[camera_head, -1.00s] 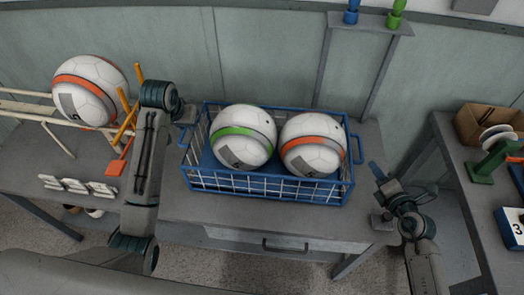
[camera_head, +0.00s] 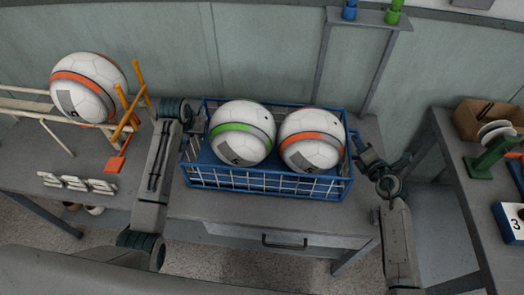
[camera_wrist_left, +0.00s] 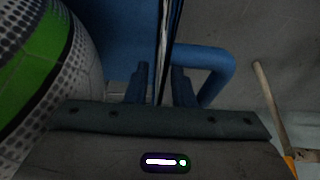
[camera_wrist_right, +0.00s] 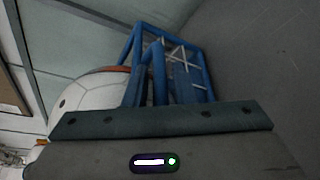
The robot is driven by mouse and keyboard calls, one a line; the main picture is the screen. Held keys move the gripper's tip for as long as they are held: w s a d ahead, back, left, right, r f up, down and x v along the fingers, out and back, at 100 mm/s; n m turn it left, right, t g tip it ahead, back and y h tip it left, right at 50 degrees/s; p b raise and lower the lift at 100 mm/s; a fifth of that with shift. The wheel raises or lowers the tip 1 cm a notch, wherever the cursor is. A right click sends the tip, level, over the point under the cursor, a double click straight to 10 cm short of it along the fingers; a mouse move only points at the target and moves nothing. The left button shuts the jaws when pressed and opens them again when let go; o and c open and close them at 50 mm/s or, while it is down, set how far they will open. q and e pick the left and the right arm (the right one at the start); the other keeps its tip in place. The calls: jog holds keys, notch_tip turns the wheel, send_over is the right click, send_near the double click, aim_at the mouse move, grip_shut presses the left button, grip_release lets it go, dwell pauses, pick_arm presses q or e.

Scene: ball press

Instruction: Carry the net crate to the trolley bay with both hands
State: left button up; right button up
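The blue net crate (camera_head: 262,185) stands on the grey table and holds a green-striped ball (camera_head: 242,133) and an orange-striped ball (camera_head: 311,140). My left gripper (camera_head: 195,127) is at the crate's left end. In the left wrist view its fingers (camera_wrist_left: 161,85) are apart, close to the blue handle (camera_wrist_left: 215,62); whether they touch it I cannot tell. My right gripper (camera_head: 361,150) is at the crate's right end. In the right wrist view its fingers (camera_wrist_right: 159,88) look apart, with a blue crate bar between or just behind them. Part of each handle is hidden.
A third ball (camera_head: 88,87) rests on wooden rails at the left, near orange-and-yellow sticks (camera_head: 127,115) and white pieces (camera_head: 77,185). A side table at the right holds a cardboard box (camera_head: 487,118) and a green stand (camera_head: 490,158). A wall is close behind.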

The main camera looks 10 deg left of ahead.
pick_arm(q)
grip_shut()
pick_arm(e)
grip_shut()
pick_arm(q)
jog(key=shift+w+r, duration=0.1)
jog(key=shift+r, duration=0.05)
pick_arm(e)
jog(key=shift+w+r, duration=0.15)
pick_arm(q)
jog(key=shift+r, duration=0.1)
pick_arm(e)
jog(key=shift+r, duration=0.1)
